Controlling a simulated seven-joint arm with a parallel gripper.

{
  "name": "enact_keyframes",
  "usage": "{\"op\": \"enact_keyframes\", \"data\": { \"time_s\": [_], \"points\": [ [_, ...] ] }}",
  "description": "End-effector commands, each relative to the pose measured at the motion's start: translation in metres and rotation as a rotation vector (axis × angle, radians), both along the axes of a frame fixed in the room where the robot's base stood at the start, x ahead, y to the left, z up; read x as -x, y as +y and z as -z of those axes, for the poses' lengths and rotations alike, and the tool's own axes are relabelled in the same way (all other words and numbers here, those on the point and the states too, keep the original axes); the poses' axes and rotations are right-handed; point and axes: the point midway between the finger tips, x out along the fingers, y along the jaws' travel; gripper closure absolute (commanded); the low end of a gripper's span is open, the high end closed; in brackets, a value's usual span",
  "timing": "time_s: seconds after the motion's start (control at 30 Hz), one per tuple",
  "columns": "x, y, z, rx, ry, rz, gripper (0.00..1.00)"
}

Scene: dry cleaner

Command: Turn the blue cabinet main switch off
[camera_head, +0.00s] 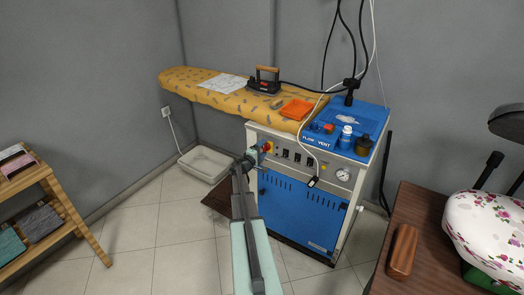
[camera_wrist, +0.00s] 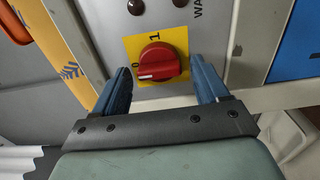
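The blue cabinet (camera_head: 300,210) stands against the wall, with a grey control panel above its blue doors. The red rotary main switch (camera_wrist: 160,62) sits on a yellow plate (camera_wrist: 178,37) marked 0 and 1; the yellow and red switch also shows at the panel's left end in the head view (camera_head: 268,147). The knob's white mark points left, near the 0. My gripper (camera_wrist: 161,72) is open, with one blue finger on each side of the knob and a visible gap to it. In the head view my gripper (camera_head: 252,153) is at the switch.
Bottles (camera_head: 345,138) stand on the cabinet top. A cable hangs over the panel front. A white bin (camera_head: 205,165) is on the floor to the left.

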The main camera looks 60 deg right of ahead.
Motion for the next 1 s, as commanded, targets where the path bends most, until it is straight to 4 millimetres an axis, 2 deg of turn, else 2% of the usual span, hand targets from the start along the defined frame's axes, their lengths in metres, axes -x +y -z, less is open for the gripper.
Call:
{"op": "enact_keyframes", "data": {
  "time_s": [0.37, 0.47, 0.8, 1.0],
  "points": [
    [0.000, 0.007, 0.000, 0.000, -0.001, 0.000, 0.24],
    [0.001, 0.019, -0.001, 0.000, -0.001, -0.001, 0.24],
    [0.002, 0.085, -0.001, 0.000, 0.000, -0.002, 0.24],
    [0.001, 0.116, -0.001, 0.000, -0.001, -0.001, 0.24]
  ]
}}
